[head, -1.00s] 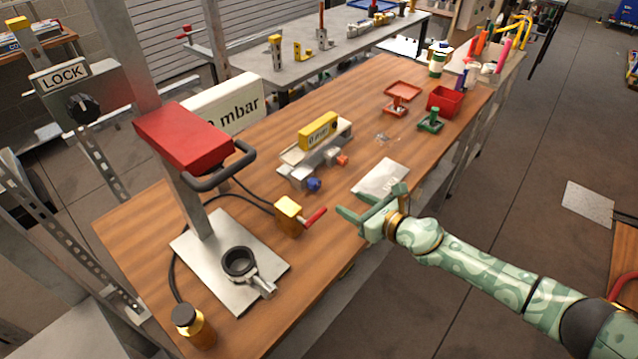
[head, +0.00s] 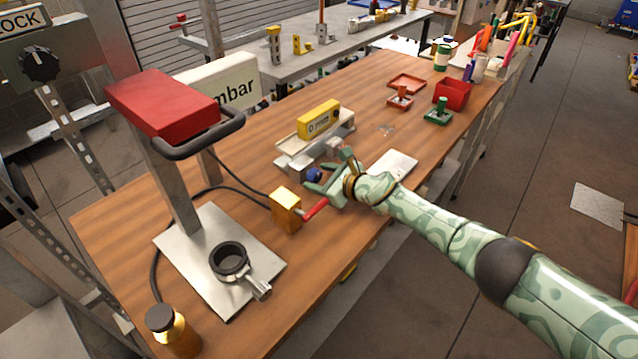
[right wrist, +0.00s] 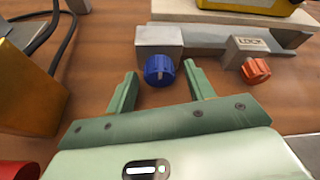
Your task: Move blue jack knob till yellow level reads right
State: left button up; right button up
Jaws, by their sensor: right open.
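The blue jack knob (head: 313,174) sticks out from the front of a grey block on the levelling stand (head: 290,158). In the right wrist view the blue knob (right wrist: 159,70) lies just ahead of and between my fingertips. My right gripper (head: 318,181) is open around the knob's near side; it also shows in the right wrist view (right wrist: 158,76), with no clear contact on the knob. The yellow level (head: 319,119) rests on top of the stand; its reading is too small to make out. My left gripper is out of view.
An orange knob (right wrist: 256,70) on a block marked LOCK sits right of the blue one. A yellow box (head: 286,208) with a red lever (head: 315,208) stands close left of my gripper. A white sheet (head: 395,164) lies to the right.

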jog(key=shift+w+a+f, duration=0.15)
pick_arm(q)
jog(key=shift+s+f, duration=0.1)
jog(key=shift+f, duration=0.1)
pick_arm(e)
jog(key=c, duration=1)
jog(key=shift+o, duration=0.2)
jog(key=m+b, duration=0.1)
jog(key=m+g+y+b, duration=0.1)
jog(key=m+b, duration=0.1)
jog(key=shift+w+f+b, duration=0.2)
jog(key=shift+f+b, duration=0.1)
jog(key=shift+r+m+g+y, duration=0.15)
jog(key=shift+m+g+y, duration=0.25)
jog(key=shift+r, duration=0.15)
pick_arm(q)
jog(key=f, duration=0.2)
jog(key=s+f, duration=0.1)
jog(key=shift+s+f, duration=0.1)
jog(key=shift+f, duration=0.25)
pick_arm(e)
jog(key=shift+r, duration=0.1)
jog(key=o, duration=1)
jog(key=shift+c, duration=0.2)
